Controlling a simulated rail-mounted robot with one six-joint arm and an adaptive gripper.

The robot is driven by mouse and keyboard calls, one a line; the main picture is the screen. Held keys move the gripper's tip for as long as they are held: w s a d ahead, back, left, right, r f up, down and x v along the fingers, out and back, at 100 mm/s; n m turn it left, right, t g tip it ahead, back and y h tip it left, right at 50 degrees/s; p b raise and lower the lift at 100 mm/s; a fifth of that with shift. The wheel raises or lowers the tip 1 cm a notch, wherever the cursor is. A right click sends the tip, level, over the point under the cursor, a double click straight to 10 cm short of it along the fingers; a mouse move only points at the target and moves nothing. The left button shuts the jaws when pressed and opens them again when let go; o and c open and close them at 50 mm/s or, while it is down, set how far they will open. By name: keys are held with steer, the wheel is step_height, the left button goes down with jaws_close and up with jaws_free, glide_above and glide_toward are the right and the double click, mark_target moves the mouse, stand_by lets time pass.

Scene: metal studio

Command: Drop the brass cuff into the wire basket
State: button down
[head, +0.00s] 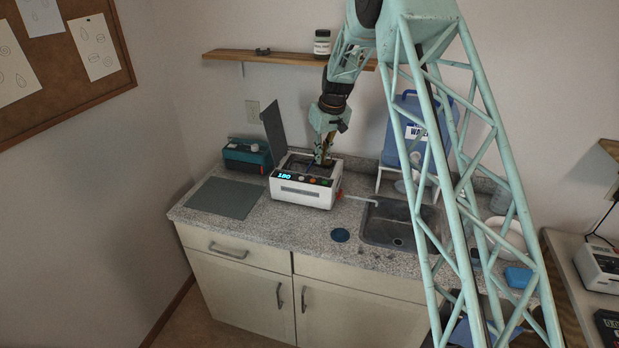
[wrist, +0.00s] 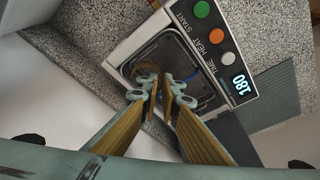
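My gripper (wrist: 161,82) points down into the open tank of a white cleaner unit (wrist: 245,58); in the head view my gripper (head: 321,160) is over the same unit (head: 300,192). The two brass-coloured fingers stand a narrow gap apart, and I see nothing between them. A brownish curved thing, probably the brass cuff (wrist: 147,71), shows in the tank just beyond the left fingertip. It is partly hidden, and I cannot tell whether it touches the finger. The dark tank holds what looks like the wire basket (wrist: 206,103), its mesh too small to make out clearly.
The unit's raised dark lid (head: 273,130) stands at its left. A grey mat (head: 222,198) and a teal box (head: 247,155) are further left.

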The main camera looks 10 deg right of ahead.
steer(key=shift+f, duration=0.95)
steer(key=c, duration=2.8)
jaws_free()
steer(key=shift+r, duration=0.15)
steer(key=shift+v, duration=5.85)
